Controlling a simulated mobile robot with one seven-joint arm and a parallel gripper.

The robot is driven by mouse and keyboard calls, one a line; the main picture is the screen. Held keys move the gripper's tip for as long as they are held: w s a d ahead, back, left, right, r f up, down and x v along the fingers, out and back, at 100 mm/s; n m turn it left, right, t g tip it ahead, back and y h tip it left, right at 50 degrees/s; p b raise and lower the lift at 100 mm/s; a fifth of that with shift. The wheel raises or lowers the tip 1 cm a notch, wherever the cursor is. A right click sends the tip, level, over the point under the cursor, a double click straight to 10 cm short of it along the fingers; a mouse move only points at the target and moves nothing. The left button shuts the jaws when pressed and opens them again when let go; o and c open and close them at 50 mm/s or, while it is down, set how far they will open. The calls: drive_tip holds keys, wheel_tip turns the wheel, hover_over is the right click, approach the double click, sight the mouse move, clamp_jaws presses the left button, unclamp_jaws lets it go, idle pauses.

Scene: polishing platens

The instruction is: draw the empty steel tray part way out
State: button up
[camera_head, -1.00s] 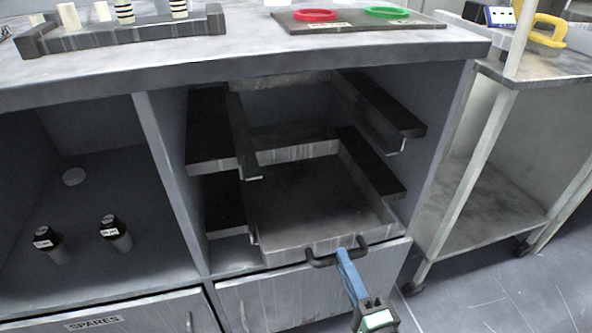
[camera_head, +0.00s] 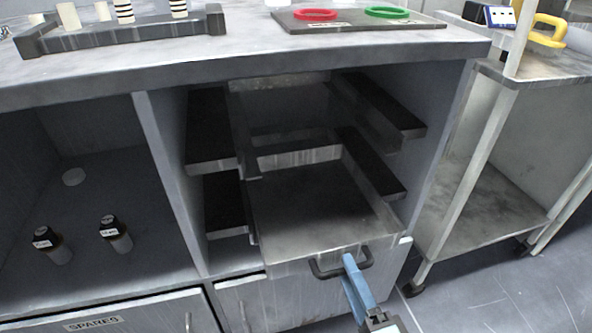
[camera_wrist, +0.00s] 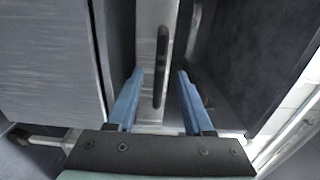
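The empty steel tray (camera_head: 310,205) sits on the lower pair of dark runners in the cabinet bay, drawn part way out past the cabinet front. Its dark bar handle (camera_head: 326,271) is on the front wall. My gripper (camera_head: 349,258) is at the right part of the handle. In the wrist view the handle (camera_wrist: 161,66) shows between the two blue fingertips of my gripper (camera_wrist: 160,73), with a gap on each side. The gripper is open. The tray's rear part is in shadow inside the bay.
An empty upper pair of runners (camera_head: 383,105) is above the tray. The left bay holds two dark-capped bottles (camera_head: 115,233). A drawer (camera_head: 110,318) marked SPARES is below. A trolley (camera_head: 490,200) stands at right. The floor at lower right is clear.

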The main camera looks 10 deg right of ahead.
drive_tip(key=s+p, duration=0.2)
drive_tip(key=s, duration=1.1)
drive_tip(key=w+a+r+n+t+y+p, duration=0.1)
drive_tip(key=w+a+r+n, duration=0.25)
drive_tip(key=w+r, duration=0.4)
drive_tip(key=w+a+r+n+p, duration=0.2)
drive_tip(key=w+r+n, duration=0.3)
drive_tip(key=r, duration=0.6)
drive_tip(key=w+a+r+n+t+y+p, duration=0.1)
drive_tip(key=w+a+r+n, duration=0.1)
drive_tip(key=w+r+n, duration=0.6)
drive_tip(key=s+a+r+t+h+p, duration=0.1)
drive_tip(key=s+a+r+t, duration=0.25)
drive_tip(key=r, duration=0.75)
drive_tip(key=s+a+r+n+t+h+p, duration=0.1)
drive_tip(key=s+a+r+t, duration=0.3)
drive_tip(key=r, duration=0.7)
drive_tip(key=s+a+r+h+p, duration=0.15)
drive_tip(key=s+r, duration=0.35)
drive_tip(key=r, duration=0.6)
wheel_tip(320, 180, up, 37)
drive_tip(key=w+p, duration=0.1)
drive_tip(key=p, duration=3.6)
drive_tip(key=shift+w+y, duration=0.2)
drive_tip(key=shift+y, duration=0.25)
drive_tip(key=shift+a+f, duration=0.1)
drive_tip(key=shift+f, duration=0.05)
